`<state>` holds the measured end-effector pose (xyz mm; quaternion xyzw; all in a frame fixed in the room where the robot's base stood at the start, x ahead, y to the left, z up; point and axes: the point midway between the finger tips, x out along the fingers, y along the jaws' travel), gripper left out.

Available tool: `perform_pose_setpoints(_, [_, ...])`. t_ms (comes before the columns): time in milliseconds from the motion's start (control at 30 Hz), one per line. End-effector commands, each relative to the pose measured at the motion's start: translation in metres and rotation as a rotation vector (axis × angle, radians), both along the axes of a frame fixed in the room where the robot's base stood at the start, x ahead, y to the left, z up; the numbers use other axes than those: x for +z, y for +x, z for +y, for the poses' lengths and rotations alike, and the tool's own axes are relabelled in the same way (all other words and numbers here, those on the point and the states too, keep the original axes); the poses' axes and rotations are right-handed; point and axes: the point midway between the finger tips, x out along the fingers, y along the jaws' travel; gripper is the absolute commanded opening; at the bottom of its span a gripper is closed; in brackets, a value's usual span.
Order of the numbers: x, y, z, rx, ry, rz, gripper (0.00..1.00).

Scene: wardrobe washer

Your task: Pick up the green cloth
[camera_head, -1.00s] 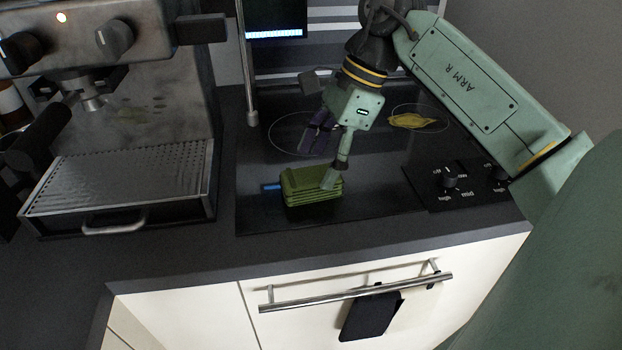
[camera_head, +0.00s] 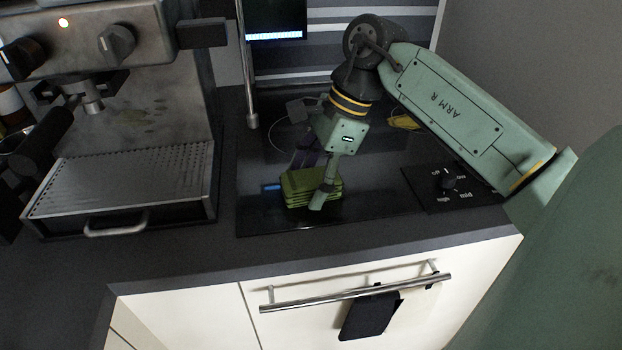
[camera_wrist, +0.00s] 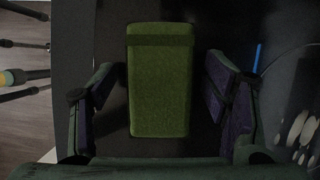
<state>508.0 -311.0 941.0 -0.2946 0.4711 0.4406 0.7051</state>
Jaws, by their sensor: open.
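The green cloth (camera_head: 299,186) is a folded, layered block lying on the black cooktop. In the wrist view the green cloth (camera_wrist: 159,80) lies upright in the picture, between my two fingers, with dark gaps on both sides. My gripper (camera_wrist: 160,95) is open and its purple-padded fingers do not touch the cloth in that view. In the head view my gripper (camera_head: 310,188) is at the cloth, with one finger in front of its near side and hiding part of it. The other finger is mostly hidden behind.
A coffee machine (camera_head: 130,170) stands at the left. A dark cloth (camera_head: 369,315) hangs on the rail (camera_head: 350,291) below.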

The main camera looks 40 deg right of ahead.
Motion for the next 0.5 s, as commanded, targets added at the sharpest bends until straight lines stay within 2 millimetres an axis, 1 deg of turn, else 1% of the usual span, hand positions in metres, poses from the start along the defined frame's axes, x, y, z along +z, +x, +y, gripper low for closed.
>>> perform_pose_setpoints(433, [-0.0019, 0.0001, 0.0, 0.0, 0.0, 0.0, 0.69])
perform_pose_setpoints(500, [-0.0018, 0.0001, 0.0, 0.0, 0.0, 0.0, 0.65])
